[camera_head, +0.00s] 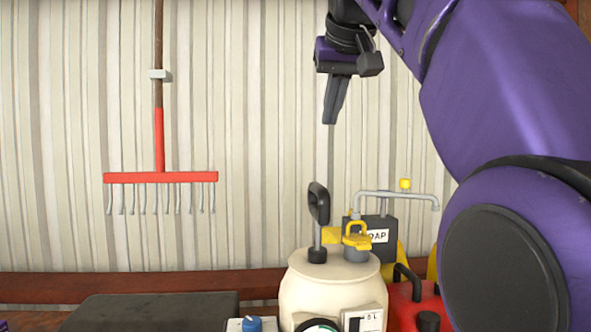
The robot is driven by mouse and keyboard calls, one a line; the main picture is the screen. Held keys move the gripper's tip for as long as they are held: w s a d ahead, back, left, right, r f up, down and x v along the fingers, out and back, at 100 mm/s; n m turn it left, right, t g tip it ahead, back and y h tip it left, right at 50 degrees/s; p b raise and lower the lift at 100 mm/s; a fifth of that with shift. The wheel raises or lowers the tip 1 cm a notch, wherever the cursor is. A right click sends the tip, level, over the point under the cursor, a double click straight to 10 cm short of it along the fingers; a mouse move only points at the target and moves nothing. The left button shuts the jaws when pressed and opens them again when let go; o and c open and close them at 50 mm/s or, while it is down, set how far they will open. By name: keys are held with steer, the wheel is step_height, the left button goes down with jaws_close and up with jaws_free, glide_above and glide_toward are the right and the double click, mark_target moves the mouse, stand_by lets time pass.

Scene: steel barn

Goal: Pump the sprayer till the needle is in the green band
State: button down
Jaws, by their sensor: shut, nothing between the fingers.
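The sprayer (325,285) is a cream tank standing at the bottom centre, its lower part cut off by the picture's edge. Its black pump handle (318,203) stands up on a grey rod above a black collar. The gauge (318,326) shows only its top edge with a bit of green at the bottom of the picture; its needle is out of view. My gripper (330,122) is shut and empty, pointing down, above the pump handle, slightly to its right and clear of it.
A yellow fitting (357,238) and a grey bent pipe (395,195) stand right of the handle. Behind is a dark box labelled "AP" (388,225); a red can (418,305) is at right. A dark flat box (150,311) lies left. A red rake (160,177) hangs on the wall.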

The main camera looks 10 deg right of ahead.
steer(key=shift+s+r, duration=0.15)
steer(key=shift+r, duration=0.1)
glide_above(319, 183)
steer(key=s, duration=0.3)
step_height(319, 183, down, 7)
steer(key=shift+w+f, duration=0.1)
steer(key=shift+w, duration=0.05)
step_height(319, 183, down, 2)
steer(key=shift+f, duration=0.2)
steer(key=shift+w+f, duration=0.1)
steer(key=shift+f, duration=0.65)
steer(key=shift+f, duration=0.1)
